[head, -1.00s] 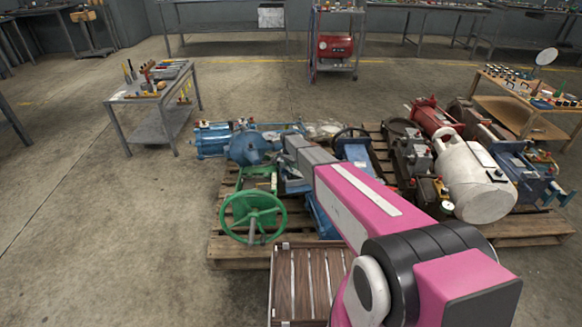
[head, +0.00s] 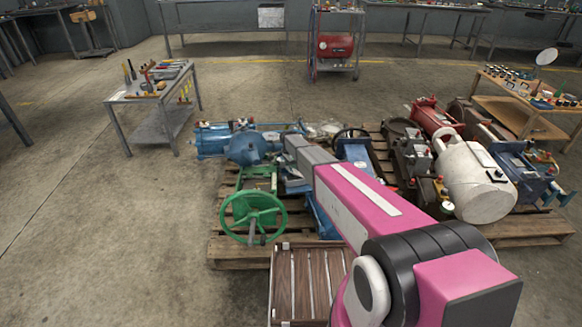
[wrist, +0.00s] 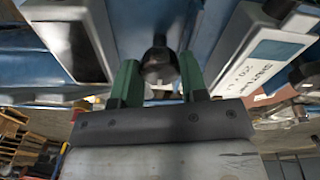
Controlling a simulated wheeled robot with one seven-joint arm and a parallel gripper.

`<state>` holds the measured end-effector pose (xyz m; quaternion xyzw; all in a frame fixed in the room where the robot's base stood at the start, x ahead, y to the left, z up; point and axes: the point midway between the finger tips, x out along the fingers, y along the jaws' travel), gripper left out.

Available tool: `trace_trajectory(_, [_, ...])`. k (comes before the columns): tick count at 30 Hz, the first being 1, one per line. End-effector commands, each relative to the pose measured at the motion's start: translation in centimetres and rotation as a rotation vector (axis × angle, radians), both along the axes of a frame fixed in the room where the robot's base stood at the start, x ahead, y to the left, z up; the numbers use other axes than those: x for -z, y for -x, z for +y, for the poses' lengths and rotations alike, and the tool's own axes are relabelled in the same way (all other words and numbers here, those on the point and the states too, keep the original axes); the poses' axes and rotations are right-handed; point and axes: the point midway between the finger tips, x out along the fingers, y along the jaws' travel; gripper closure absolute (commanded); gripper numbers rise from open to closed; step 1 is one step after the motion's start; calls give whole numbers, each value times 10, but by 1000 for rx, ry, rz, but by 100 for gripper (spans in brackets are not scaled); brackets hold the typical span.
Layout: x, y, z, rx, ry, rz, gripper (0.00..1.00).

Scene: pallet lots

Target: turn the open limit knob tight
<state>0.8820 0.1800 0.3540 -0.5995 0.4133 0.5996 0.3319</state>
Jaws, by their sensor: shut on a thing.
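In the wrist view my gripper (wrist: 160,85) has its two green fingers on either side of a small dark round knob (wrist: 159,64), and it is shut on it. The knob sits against blue machine housing (wrist: 150,18). In the head view my pink and grey arm reaches over the near pallet to the blue machinery. There the knob and my fingertips are hidden behind the arm. I cannot tell from these views how far the knob is turned.
A green handwheel (head: 253,215) stands left of my arm. A white tank (head: 476,180) and red machinery (head: 432,116) crowd the pallets on the right. A labelled box (wrist: 272,55) is close right of my fingers.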

Motion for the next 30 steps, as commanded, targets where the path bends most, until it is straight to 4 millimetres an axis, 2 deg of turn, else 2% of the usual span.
trace_trajectory(3, [-1, 0, 0, -1, -1, -1, 84])
trace_trajectory(4, [-1, 0, 0, -1, -1, -1, 54])
trace_trajectory(6, [-1, 0, 0, -1, -1, -1, 35])
trace_trajectory(17, [-5, 0, 0, -1, -1, -1, 35])
trace_trajectory(23, [-33, -1, 3, -1, -1, -1, 35])
trace_trajectory(30, [-78, -4, 7, -1, -1, -2, 35])
